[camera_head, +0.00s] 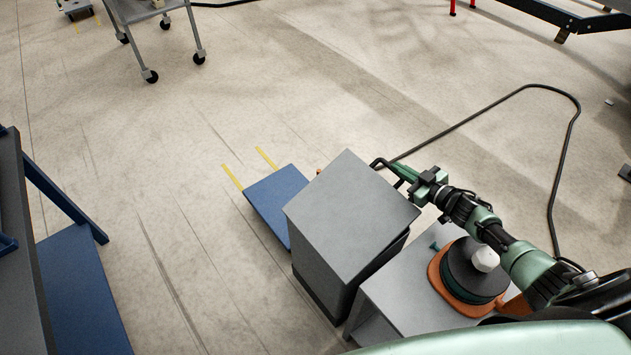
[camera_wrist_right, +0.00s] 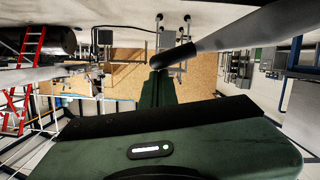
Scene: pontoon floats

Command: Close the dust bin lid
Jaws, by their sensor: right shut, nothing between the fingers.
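The grey box-shaped dust bin (camera_head: 318,262) stands on the floor at the centre of the head view. Its flat grey lid (camera_head: 350,212) lies over the top; I cannot tell whether it is fully down. My right gripper (camera_head: 396,172) is shut and empty, just beyond the lid's right back edge. Its fingertips are small there, and I cannot tell whether they touch the bin. In the right wrist view my gripper (camera_wrist_right: 163,88) shows as dark green fingers, and a grey bar with a dark tip (camera_wrist_right: 180,55) reaches close to them. My left gripper is not in view.
A grey low table (camera_head: 385,305) beside the bin bears an orange-rimmed dark round object (camera_head: 470,275) with a white knob. A blue panel (camera_head: 272,200) lies left of the bin. A black cable (camera_head: 470,120) loops over the floor. Floor at left centre is clear.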

